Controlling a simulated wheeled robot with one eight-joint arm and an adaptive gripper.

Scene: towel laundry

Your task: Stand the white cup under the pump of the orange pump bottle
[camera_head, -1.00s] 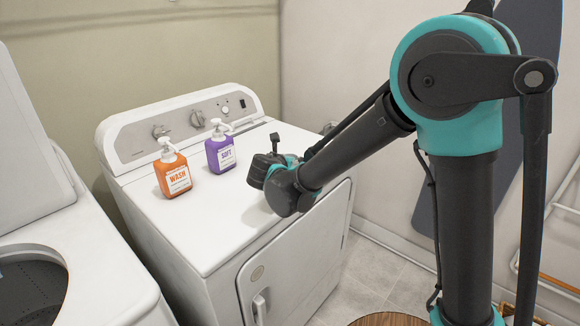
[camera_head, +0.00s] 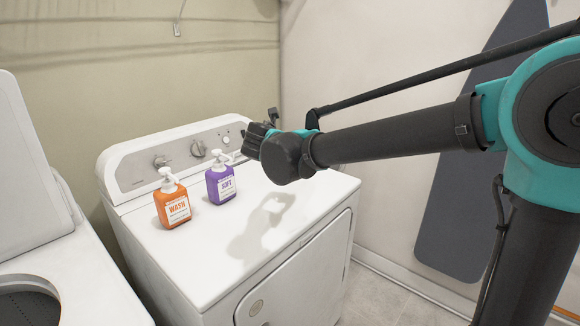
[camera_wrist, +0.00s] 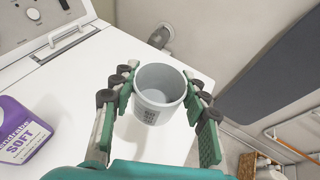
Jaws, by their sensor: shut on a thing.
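My gripper (camera_head: 258,140) is raised above the right part of the white machine's top. In the wrist view my gripper (camera_wrist: 162,88) is shut on the white cup (camera_wrist: 152,112), with fingers on both sides; its open mouth faces the camera and dark print marks its side. The cup is hidden in the head view. The orange pump bottle (camera_head: 172,207), labelled WASH, stands upright on the left of the top, its white pump (camera_head: 168,178) above. The gripper is to its right and higher, apart from it.
A purple SOFT pump bottle (camera_head: 221,185) stands between the orange bottle and my gripper; it also shows in the wrist view (camera_wrist: 22,135). The control panel (camera_head: 180,152) rises behind. The front of the top (camera_head: 215,270) is clear. An open-lidded washer (camera_head: 85,280) is at left.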

